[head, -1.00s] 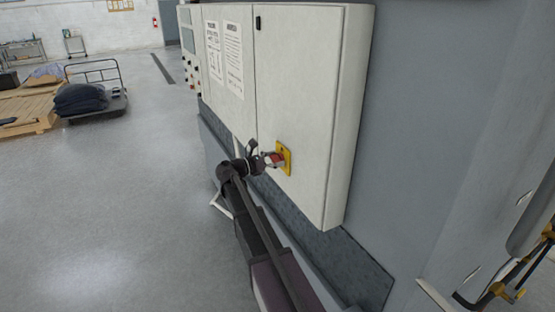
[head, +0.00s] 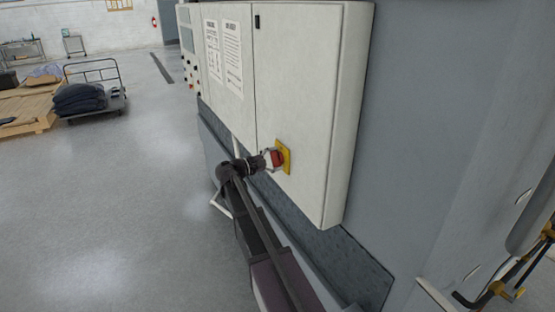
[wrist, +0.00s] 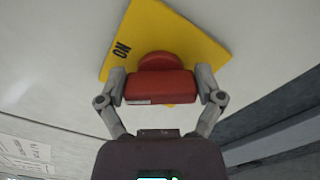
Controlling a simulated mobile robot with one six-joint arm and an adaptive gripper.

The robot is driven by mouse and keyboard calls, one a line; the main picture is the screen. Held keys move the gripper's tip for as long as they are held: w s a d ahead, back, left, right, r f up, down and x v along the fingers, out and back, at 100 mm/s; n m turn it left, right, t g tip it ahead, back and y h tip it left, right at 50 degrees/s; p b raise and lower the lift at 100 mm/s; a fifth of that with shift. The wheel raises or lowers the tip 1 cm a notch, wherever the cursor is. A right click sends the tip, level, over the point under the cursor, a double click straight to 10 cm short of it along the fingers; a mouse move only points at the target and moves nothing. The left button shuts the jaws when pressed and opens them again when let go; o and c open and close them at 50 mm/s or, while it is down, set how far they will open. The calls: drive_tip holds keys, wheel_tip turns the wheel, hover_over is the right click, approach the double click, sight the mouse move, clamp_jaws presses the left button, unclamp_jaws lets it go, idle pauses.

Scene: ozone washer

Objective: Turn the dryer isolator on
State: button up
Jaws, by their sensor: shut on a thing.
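The dryer isolator is a red rotary handle (wrist: 160,84) on a yellow plate (wrist: 172,36) fixed to the light cabinet door. The plate carries the black word "ON" near its left corner in the wrist view, and the plate sits tilted in that view. In the head view the red handle (head: 277,158) and yellow plate (head: 286,155) are low on the cabinet front. My gripper (wrist: 160,88) has its two grey fingers against both ends of the handle, shut on it. It also shows in the head view (head: 268,159). Any other marking on the plate is hidden.
The cabinet (head: 300,85) carries paper notices (head: 232,55) and a control panel (head: 188,50) at its far end. A grey wall panel (head: 440,130) stands to the right. A cart (head: 98,95) with dark bundles and a wooden pallet (head: 28,110) stand at left. The floor between is open.

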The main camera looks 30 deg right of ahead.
drive_tip(key=m, duration=0.7)
drive_tip(key=shift+s+f, duration=0.15)
drive_tip(key=shift+f, duration=0.15)
idle(0.3)
drive_tip(key=o, duration=0.9)
drive_tip(key=shift+a, duration=0.1)
drive_tip(key=shift+c, duration=0.2)
drive_tip(key=shift+a, duration=0.1)
drive_tip(key=a, duration=1.2)
drive_tip(key=shift+s, duration=0.15)
drive_tip(key=shift+d, duration=0.1)
